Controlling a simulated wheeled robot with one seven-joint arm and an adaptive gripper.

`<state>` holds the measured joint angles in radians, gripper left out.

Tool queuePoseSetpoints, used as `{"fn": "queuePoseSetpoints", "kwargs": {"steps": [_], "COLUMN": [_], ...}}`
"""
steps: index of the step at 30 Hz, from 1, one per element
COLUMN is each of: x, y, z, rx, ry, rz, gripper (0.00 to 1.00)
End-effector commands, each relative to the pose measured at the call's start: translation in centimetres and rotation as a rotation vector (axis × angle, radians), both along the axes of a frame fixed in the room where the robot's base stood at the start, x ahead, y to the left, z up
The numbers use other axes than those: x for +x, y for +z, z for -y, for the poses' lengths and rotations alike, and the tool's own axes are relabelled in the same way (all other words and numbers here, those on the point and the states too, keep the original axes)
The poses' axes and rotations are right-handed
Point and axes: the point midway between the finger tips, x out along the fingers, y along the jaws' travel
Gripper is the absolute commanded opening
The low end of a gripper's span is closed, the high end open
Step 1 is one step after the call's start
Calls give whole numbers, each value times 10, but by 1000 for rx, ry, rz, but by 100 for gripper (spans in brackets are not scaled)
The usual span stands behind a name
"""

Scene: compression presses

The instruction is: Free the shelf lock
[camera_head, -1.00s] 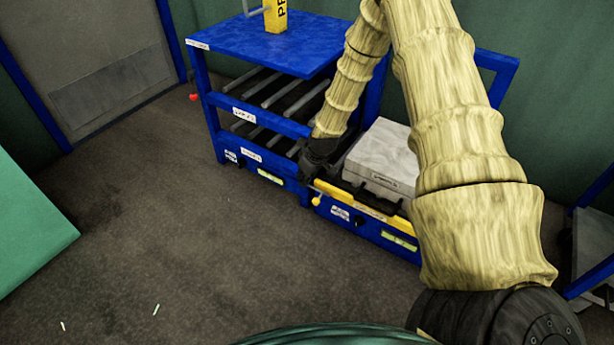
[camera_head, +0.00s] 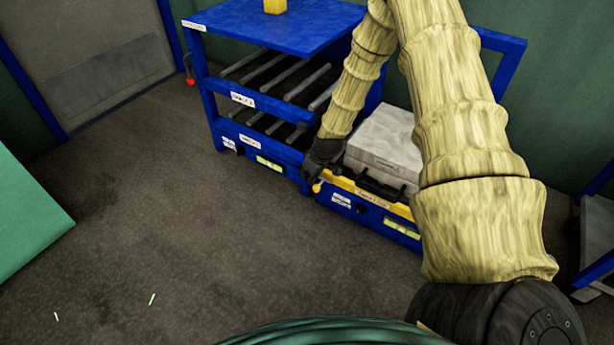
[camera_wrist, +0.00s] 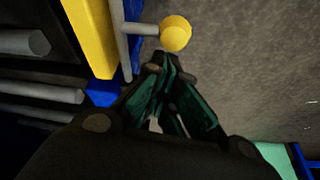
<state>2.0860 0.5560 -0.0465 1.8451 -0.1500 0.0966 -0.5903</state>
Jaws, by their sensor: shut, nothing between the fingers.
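The shelf lock shows as a yellow ball knob (camera_wrist: 176,33) on a short grey rod, beside a yellow bar (camera_wrist: 92,38) in the wrist view. In the head view the knob (camera_head: 317,188) sits at the left end of the yellow bar (camera_head: 370,191), on the front of the low blue shelf (camera_head: 391,231). My gripper (camera_wrist: 168,68) is shut and empty. Its fingertips are close to the knob and rod; I cannot tell whether they touch. In the head view my gripper (camera_head: 316,176) is just above the knob, and its fingertips are hard to make out.
A grey case (camera_head: 385,146) lies on the low shelf behind the yellow bar. A blue roller rack (camera_head: 262,145) stands to the left, with a red knob (camera_head: 190,82) on its side. The floor (camera_head: 200,240) in front is mostly clear.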

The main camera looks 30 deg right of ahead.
Motion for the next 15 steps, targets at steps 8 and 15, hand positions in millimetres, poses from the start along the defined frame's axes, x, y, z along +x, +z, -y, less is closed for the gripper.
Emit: {"fn": "queuePoseSetpoints", "kwargs": {"steps": [8, 15], "x": [-2, -17], "y": [1, 4], "z": [1, 7], "rx": [0, 1], "ry": [0, -1], "rz": [0, -3], "gripper": [0, 0]}}
